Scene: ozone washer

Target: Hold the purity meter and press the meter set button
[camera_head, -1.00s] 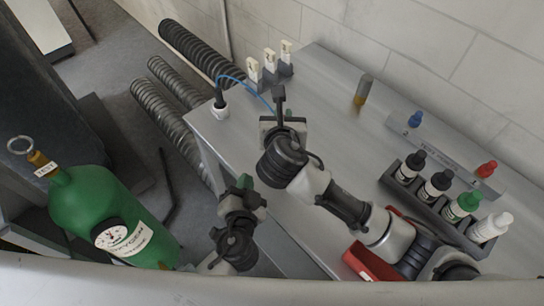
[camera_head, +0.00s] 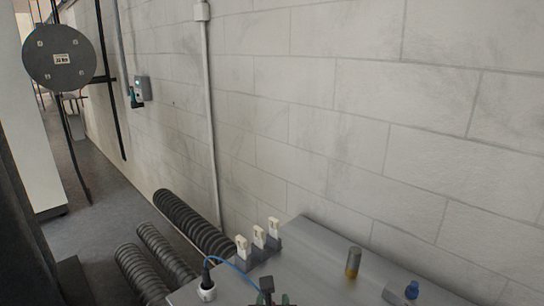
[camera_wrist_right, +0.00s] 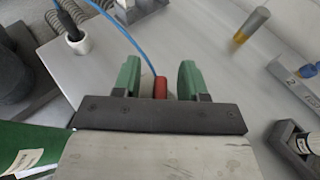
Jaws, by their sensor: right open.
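My right gripper (camera_wrist_right: 158,76) is open in the right wrist view, its two green fingers apart above the grey bench. A small red piece (camera_wrist_right: 160,87) shows between the fingers, with a blue cable (camera_wrist_right: 118,28) running towards it; I cannot tell whether it is the purity meter. The same gripper (camera_head: 272,297) is cut off at the bottom of the head view. A small grey box (camera_head: 142,89) with a green light is on the wall at left, a dark and teal object beside it. No set button can be made out. My left gripper is out of view.
The cable leaves a white socket (camera_head: 207,291) at the bench (camera_head: 318,262) corner. A grey and amber vial (camera_head: 353,262) and a blue-topped piece (camera_head: 411,290) are at right. Ribbed hoses (camera_head: 190,222) lie left of the bench.

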